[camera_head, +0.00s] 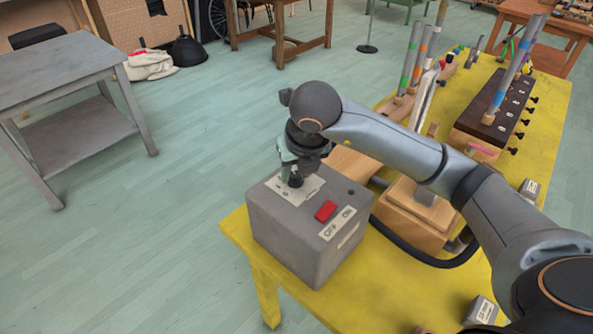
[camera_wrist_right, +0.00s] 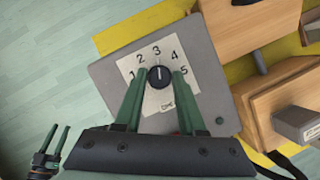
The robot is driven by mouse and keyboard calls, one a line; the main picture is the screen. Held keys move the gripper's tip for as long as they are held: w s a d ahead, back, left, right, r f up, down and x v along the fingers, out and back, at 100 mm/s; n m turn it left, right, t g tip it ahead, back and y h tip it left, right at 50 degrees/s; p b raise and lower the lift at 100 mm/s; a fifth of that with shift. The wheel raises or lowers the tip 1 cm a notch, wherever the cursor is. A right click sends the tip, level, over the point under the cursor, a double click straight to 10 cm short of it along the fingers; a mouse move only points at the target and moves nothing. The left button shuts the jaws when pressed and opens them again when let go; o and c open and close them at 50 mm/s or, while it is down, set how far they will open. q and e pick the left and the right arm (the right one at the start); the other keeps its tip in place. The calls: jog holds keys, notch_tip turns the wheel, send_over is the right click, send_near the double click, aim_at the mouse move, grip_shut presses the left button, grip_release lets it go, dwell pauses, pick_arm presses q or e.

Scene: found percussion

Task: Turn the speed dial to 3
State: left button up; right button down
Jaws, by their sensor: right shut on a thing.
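The speed dial (camera_wrist_right: 160,76) is a small black round knob on a white plate numbered 1 to 5, on top of a grey box (camera_head: 300,235). In the right wrist view its white mark points up, roughly at the 3. My right gripper (camera_wrist_right: 160,73) has its green fingers on either side of the knob, shut on it. In the head view this gripper (camera_head: 296,178) reaches down onto the plate and partly hides the knob. My left gripper (camera_wrist_right: 61,128) shows only at the lower left of the right wrist view, its fingers apart and empty.
The box has a red switch (camera_head: 326,210) with OFF and ON labels. It stands at the near corner of a yellow table (camera_head: 238,228). Wooden blocks (camera_head: 412,215) and a black cable (camera_head: 425,258) lie right of it. A grey side table (camera_head: 60,65) stands at left.

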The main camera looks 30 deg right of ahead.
jog(key=c, duration=0.5)
grip_release()
jog(key=p+v, duration=0.2)
jog(key=v, duration=1)
jog(key=shift+r, duration=0.3)
jog(key=shift+a, duration=0.1)
